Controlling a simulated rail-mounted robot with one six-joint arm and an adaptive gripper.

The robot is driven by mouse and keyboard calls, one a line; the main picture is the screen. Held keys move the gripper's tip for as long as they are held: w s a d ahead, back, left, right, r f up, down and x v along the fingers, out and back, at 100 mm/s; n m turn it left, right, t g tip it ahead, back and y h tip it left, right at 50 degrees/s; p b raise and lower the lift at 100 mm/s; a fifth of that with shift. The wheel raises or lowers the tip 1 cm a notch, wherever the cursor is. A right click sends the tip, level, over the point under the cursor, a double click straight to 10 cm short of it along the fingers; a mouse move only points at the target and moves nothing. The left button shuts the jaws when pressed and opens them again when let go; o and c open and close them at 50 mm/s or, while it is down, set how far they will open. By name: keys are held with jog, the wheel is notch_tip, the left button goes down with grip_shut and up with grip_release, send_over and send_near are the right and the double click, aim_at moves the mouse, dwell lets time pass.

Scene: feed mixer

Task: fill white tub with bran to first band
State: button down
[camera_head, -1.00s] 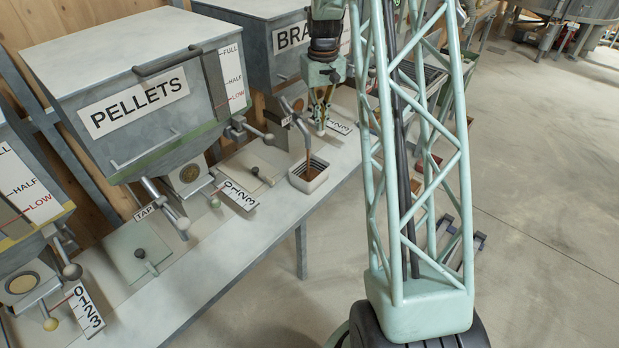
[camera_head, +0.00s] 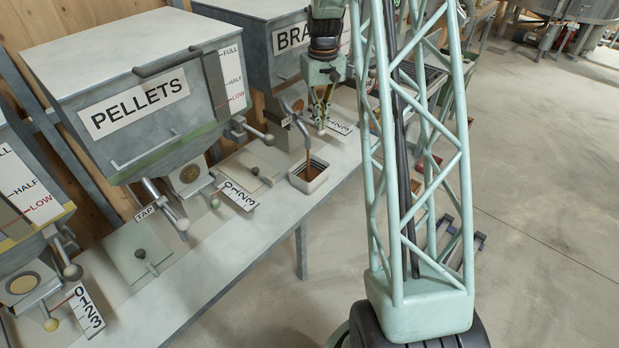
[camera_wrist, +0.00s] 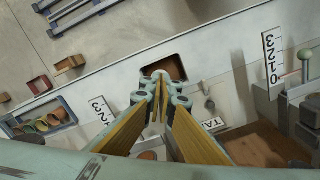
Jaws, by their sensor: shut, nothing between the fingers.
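The white tub (camera_head: 318,181) stands on the bench below the spout of the bran hopper (camera_head: 262,60). Dark bands line its inner wall. A brown stream of bran (camera_head: 308,158) falls from the spout into it. The exact bran level against the bands is hard to tell. My gripper (camera_head: 321,127) is shut and empty, pointing down beside the bran outlet, behind and right of the tub. In the wrist view my gripper (camera_wrist: 160,76) overlaps the near edge of the tub, whose inside looks brown (camera_wrist: 177,70). The bran tap's handle is partly hidden by my gripper.
The pellets hopper (camera_head: 130,90) hangs left of the bran one, with its tap and 0-to-3 scale (camera_head: 238,195). Another hopper is at the far left. The bench front (camera_head: 225,262) is clear. A blue crate (camera_wrist: 45,122) of colored items shows in the wrist view.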

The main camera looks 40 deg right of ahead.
notch_tip(320, 180, up, 6)
jog(key=p, duration=0.2)
jog(key=shift+r+p, duration=0.25)
jog(key=shift+p, duration=0.1)
dwell(0.4)
jog(key=s+a+r+n+t+b, duration=0.1)
jog(key=s+a+r+b, duration=0.1)
jog(key=s+a+r, duration=0.45)
jog(key=s+a+r+b, duration=0.1)
jog(key=s+a+r, duration=0.2)
jog(key=a+r, duration=0.6)
jog(key=s+a+r+n+t+b, duration=0.15)
jog(key=s+a+r, duration=0.25)
jog(key=a, duration=0.7)
jog(key=s+a+b, duration=0.1)
jog(key=s+a, duration=0.3)
jog(key=s, duration=0.4)
jog(key=s+a+n+t+b, duration=0.1)
jog(key=s+a+b, duration=0.1)
jog(key=s+a, duration=0.3)
jog(key=s+a+b, duration=0.2)
jog(key=s+a, duration=0.3)
jog(key=s, duration=0.8)
jog(key=shift+a+f, duration=0.25)
jog(key=shift+f, duration=0.05)
jog(key=shift+a+n+t, duration=0.1)
jog(key=shift+n+t, duration=0.15)
